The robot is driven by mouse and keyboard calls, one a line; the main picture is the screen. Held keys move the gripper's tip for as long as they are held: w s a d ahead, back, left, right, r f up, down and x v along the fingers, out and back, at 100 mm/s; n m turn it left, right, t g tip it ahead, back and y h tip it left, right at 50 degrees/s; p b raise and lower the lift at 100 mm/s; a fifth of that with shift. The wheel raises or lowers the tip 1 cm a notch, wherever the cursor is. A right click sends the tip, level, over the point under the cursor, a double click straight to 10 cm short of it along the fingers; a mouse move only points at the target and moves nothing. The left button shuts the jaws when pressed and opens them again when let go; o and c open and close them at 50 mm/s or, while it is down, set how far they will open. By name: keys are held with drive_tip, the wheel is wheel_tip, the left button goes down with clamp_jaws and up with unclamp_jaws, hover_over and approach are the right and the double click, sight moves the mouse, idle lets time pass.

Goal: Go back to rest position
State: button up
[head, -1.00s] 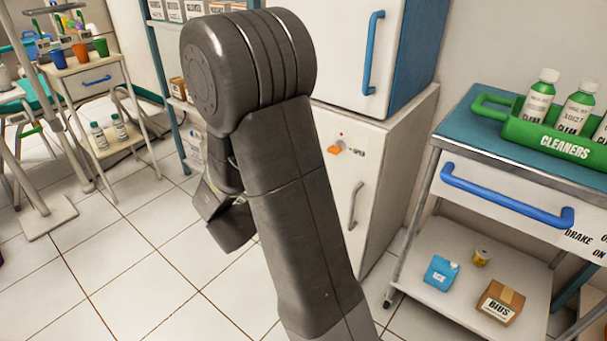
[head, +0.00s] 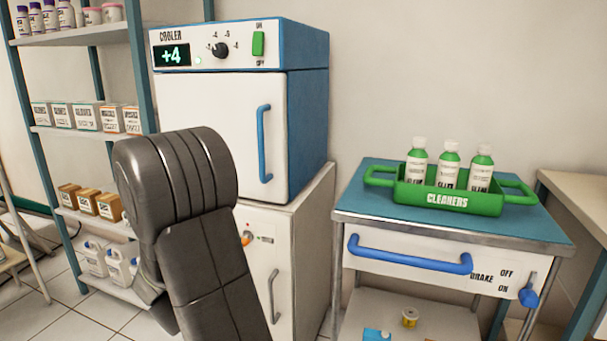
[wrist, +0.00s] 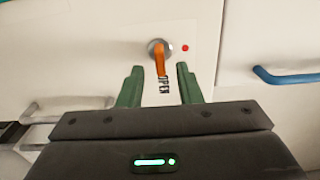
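My gripper (wrist: 159,69) shows in the wrist view with its two green fingers spread apart and nothing between them. It faces a white cabinet door with an orange knob (wrist: 159,55), which appears between the fingertips beside a red dot and partly hidden lettering. I cannot tell the exact gap, but the fingers do not visibly hold the knob. In the head view my arm is folded in front of the shelf and cabinet, and my gripper is hidden. The orange knob (head: 247,238) shows just right of my arm.
The cooler (head: 225,120), door shut, stands on the white cabinet (head: 300,230). Right of it is a cart (head: 355,205) with a green cleaners tray (head: 405,192) holding three bottles. A stocked shelf rack (head: 142,60) stands left. Some tiled floor is clear at lower left.

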drive_tip(key=x, duration=0.3)
drive_tip(key=shift+w, duration=0.1)
idle(0.3)
